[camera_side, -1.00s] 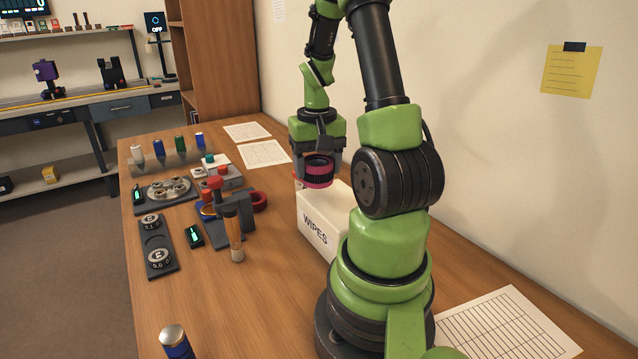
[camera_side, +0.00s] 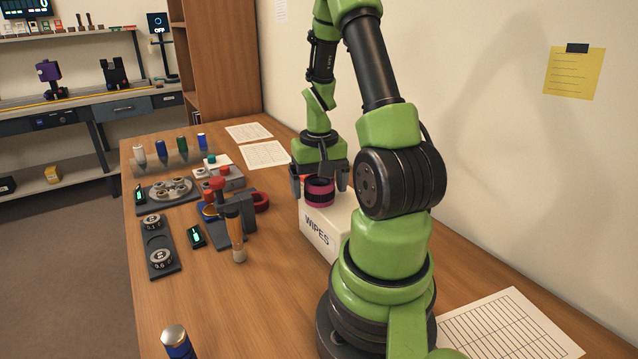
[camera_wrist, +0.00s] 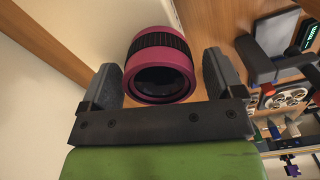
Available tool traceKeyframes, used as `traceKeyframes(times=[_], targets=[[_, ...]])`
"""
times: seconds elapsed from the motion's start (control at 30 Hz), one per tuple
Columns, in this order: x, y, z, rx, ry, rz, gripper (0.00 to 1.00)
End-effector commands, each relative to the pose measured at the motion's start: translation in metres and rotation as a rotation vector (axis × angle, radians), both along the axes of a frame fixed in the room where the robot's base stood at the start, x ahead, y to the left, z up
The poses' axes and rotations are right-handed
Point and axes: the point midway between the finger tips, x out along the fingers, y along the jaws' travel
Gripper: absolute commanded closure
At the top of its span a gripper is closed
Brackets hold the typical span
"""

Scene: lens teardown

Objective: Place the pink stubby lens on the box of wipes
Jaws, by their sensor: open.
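The pink stubby lens (camera_side: 319,192), with a black ribbed band, sits upright on top of the white box of wipes (camera_side: 318,233). My gripper (camera_side: 320,187) is open around the lens, with a finger to either side and clear of it. In the wrist view the lens (camera_wrist: 160,65) shows between the two open fingers of my gripper (camera_wrist: 165,75), with gaps at both sides. Part of the box is hidden behind my arm in the side view.
A round tray (camera_side: 170,190) and a dark lens holder (camera_side: 160,242) lie farther left. The front middle of the table is clear.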

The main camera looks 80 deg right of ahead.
Motion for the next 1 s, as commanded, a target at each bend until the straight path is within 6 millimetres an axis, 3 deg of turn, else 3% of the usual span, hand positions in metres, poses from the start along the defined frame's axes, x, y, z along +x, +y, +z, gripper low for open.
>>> traceKeyframes(times=[0.17, 0.63, 0.87, 1.0], targets=[[0.0, -0.001, 0.007, -0.003, -0.002, 0.0, 0.13], [0.0, -0.001, 0.096, -0.008, -0.005, 0.0, 0.13], [0.0, 0.0, 0.12, -0.003, -0.002, 0.001, 0.13], [0.013, 0.016, 0.134, -0.03, -0.034, 0.051, 0.13]])
